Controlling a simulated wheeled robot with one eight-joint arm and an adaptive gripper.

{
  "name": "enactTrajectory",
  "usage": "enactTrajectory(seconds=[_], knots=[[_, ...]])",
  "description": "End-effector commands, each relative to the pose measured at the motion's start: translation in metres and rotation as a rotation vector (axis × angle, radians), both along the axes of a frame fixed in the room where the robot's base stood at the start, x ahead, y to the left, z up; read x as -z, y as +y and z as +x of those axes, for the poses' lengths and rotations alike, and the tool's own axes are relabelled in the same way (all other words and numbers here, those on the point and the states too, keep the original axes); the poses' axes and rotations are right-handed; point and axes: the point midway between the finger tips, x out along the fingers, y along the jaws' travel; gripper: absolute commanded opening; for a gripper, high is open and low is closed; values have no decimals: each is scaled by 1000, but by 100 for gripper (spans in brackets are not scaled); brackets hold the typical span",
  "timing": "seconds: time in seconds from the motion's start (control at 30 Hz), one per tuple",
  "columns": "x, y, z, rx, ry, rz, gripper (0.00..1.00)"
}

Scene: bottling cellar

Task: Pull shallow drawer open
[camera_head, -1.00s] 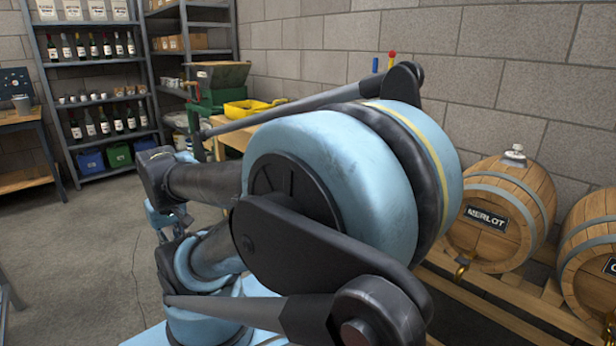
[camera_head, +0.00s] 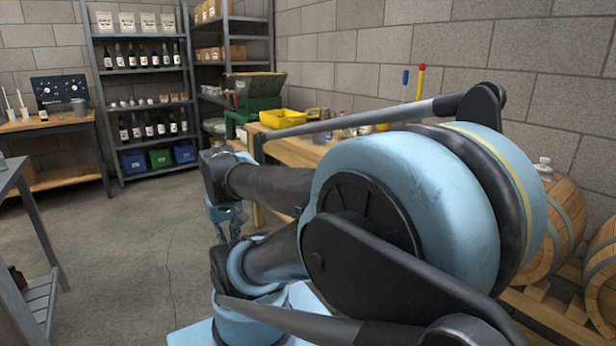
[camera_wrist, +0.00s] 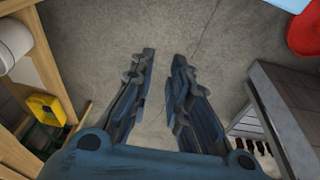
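No shallow drawer can be made out in either view. My gripper (camera_wrist: 164,56) points down over bare concrete floor in the wrist view. Its two blue-grey fingers are apart with nothing between them. In the head view the gripper (camera_head: 224,216) shows small, left of my large blue arm joint, which hides much of the area behind it.
A wooden workbench (camera_head: 290,152) with a yellow tray (camera_head: 283,119) stands along the back wall. A bottle shelf (camera_head: 148,100) and a wooden table (camera_head: 45,124) are at the back left. A grey table (camera_head: 12,172) edges in at left. The floor (camera_head: 130,240) between is clear.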

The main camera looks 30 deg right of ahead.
Motion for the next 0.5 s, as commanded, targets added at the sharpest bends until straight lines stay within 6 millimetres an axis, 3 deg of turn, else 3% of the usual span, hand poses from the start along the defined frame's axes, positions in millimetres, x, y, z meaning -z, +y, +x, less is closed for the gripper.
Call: enactTrajectory(seconds=[0.5], knots=[[-44,-85,104,31,-8,-306,17]])
